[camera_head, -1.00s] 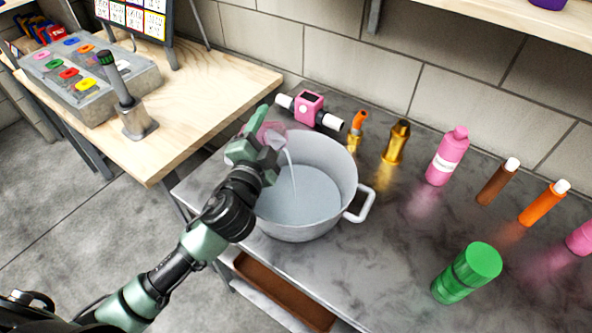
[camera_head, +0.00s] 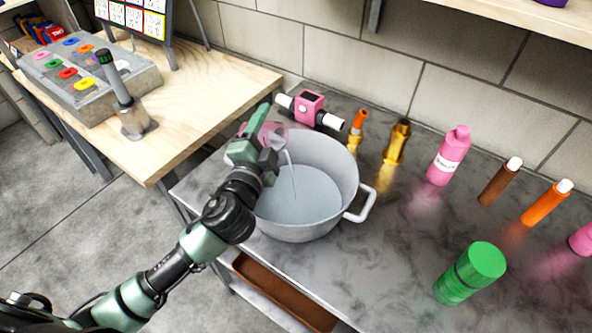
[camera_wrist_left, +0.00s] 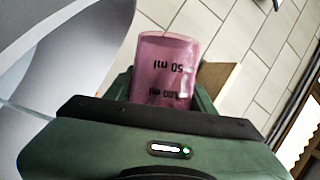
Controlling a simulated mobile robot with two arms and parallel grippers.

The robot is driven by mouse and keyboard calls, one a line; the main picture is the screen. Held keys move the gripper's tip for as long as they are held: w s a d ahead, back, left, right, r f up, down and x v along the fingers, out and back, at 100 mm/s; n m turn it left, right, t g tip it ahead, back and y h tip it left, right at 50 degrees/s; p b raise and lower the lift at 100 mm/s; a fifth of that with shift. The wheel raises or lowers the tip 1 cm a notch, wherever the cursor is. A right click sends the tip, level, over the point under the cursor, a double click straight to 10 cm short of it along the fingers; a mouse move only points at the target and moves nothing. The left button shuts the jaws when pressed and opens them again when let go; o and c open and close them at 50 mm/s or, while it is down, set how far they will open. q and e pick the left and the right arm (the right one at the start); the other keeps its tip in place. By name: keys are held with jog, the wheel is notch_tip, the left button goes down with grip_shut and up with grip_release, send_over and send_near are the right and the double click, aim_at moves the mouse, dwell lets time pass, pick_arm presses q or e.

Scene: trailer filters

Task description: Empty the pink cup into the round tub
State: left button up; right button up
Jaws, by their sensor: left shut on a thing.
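The pink cup (camera_head: 270,134) is see-through and tilted over the left rim of the round tub (camera_head: 335,160). My left gripper (camera_head: 262,130) is shut on the cup and partly hides it. A thin stream of clear liquid runs from the cup down into the tub. The tub is grey-white with a side handle, and pale liquid covers its floor. In the left wrist view the cup (camera_wrist_left: 165,65) shows dark volume marks, upside down, between the fingers. The tub's pale wall (camera_wrist_left: 60,70) fills the left of that view. My right gripper is out of view.
A pink device with white ends (camera_head: 309,106) stands just behind the tub. An orange-tipped bottle (camera_head: 356,128), a gold bottle (camera_head: 397,142), a pink bottle (camera_head: 449,156) and a green jar (camera_head: 470,272) stand to the right. The grey counter (camera_head: 390,255) is clear in front.

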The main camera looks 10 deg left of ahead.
aim_at(281, 126)
pick_arm(q)
jog(key=shift+f+m+b, duration=0.2)
jog(key=shift+m+b, duration=0.3)
jog(key=shift+b, duration=0.1)
dwell(0.4)
jog(key=shift+s+d+r+m+t+h, duration=0.15)
jog(key=shift+s+d+r+m+t, duration=0.1)
jog(key=shift+d+m, duration=0.25)
jog(key=shift+s+d+r+m+t+h, duration=0.1)
jog(key=shift+d+r+m+t+h, duration=0.1)
jog(key=shift+d+m, duration=0.25)
dwell(0.6)
jog(key=shift+s+d+r+m+t+h+b, duration=0.15)
jog(key=shift+r+m, duration=0.1)
jog(key=shift+m, duration=0.4)
jog(key=shift+d+r+m+t+h+b, duration=0.1)
jog(key=shift+d+r+m+t, duration=0.1)
jog(key=shift+m, duration=0.45)
jog(key=shift+s+d+r+m+t+h+b, duration=0.15)
jog(key=shift+r+m, duration=0.1)
jog(key=shift+m, duration=0.4)
jog(key=shift+c, duration=0.2)
dwell(0.7)
jog(key=shift+d+r+m+h+p, duration=0.2)
jog(key=shift+r+m+p, duration=0.1)
jog(key=shift+r+m, duration=0.25)
jog(key=shift+d+r+m+h+p, duration=0.15)
jog(key=shift+r+m+p, duration=0.1)
jog(key=shift+r+m, duration=0.25)
